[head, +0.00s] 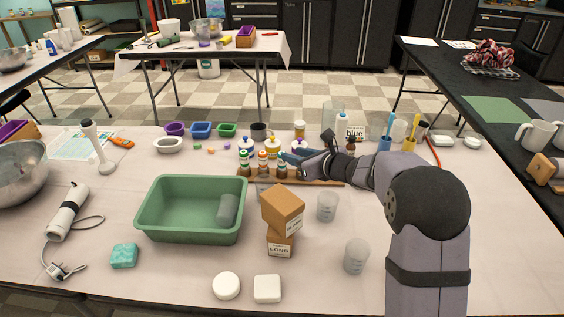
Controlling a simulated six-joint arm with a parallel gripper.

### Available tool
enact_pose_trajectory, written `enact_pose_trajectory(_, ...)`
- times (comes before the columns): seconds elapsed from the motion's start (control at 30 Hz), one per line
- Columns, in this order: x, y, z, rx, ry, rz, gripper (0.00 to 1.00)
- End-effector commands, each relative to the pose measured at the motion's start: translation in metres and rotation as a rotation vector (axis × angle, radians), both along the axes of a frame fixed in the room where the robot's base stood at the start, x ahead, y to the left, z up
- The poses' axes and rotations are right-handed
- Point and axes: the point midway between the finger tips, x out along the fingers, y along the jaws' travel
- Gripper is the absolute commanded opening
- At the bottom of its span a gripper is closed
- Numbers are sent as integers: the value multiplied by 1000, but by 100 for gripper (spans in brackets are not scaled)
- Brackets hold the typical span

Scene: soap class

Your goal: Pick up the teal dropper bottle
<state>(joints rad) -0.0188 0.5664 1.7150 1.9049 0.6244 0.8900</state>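Several small brown dropper bottles with coloured bands stand in a row on a wooden strip (315,182) near the middle of the table. One with a green-teal band (284,167) is at the right end of the row, close to my gripper. At this size I cannot tell for sure which bottle is the teal one. My gripper (288,158) reaches in from the right, low over the table, with its tip beside or just behind that right-end bottle. The fingers are small and partly hidden, so I cannot tell whether they are open or touching a bottle.
A green basin (160,228) stands front left of the row, and stacked brown boxes (283,208) stand in front of it. Clear beakers (327,207) are nearby. Small jars and cups (299,129) crowd behind.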

Motion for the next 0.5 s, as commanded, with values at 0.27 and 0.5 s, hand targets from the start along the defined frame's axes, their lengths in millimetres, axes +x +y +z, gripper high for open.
enact_pose_trajectory(0.27,0,0,-36,-1,-2,1,32)
enact_pose_trajectory(0.5,7,5,-40,-1,-2,1,32)
